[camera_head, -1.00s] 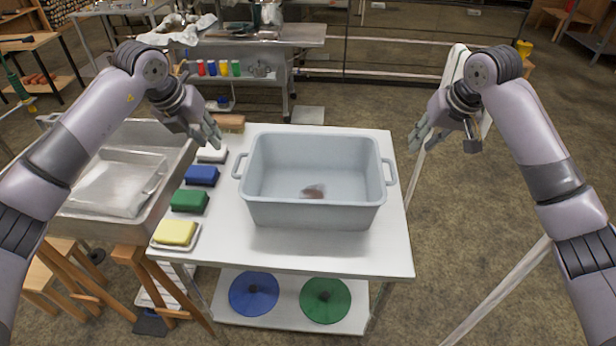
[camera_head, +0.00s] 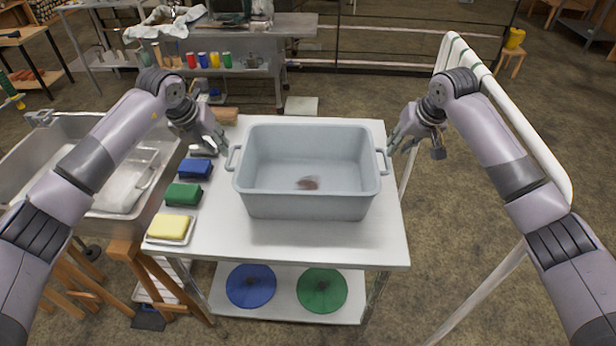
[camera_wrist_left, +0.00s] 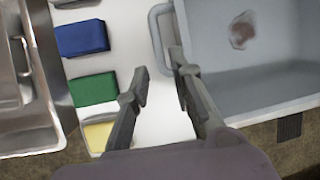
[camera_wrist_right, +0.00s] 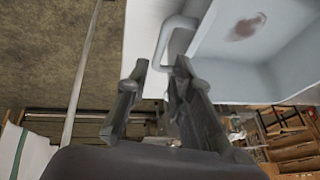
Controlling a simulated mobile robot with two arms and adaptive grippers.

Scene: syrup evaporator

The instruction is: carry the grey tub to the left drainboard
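The grey tub (camera_head: 308,205) stands upright on the white table, with a loop handle at each end and a dark reddish stain on its floor. My left gripper (camera_head: 222,143) is open just beside the tub's left handle (camera_head: 233,158); in the left wrist view its fingers (camera_wrist_left: 157,80) are apart with nothing between them, near that handle (camera_wrist_left: 157,38). My right gripper (camera_head: 396,145) is open near the right handle (camera_head: 383,162); the right wrist view shows its empty fingers (camera_wrist_right: 157,75) close to the handle (camera_wrist_right: 170,45). A metal sink with a drainboard (camera_head: 118,190) is left of the table.
Blue (camera_head: 195,169), green (camera_head: 184,194) and yellow (camera_head: 168,228) blocks lie along the left edge of the white table (camera_head: 290,245). A white rail (camera_head: 530,140) stands on the right. Blue and green discs lie on the lower shelf.

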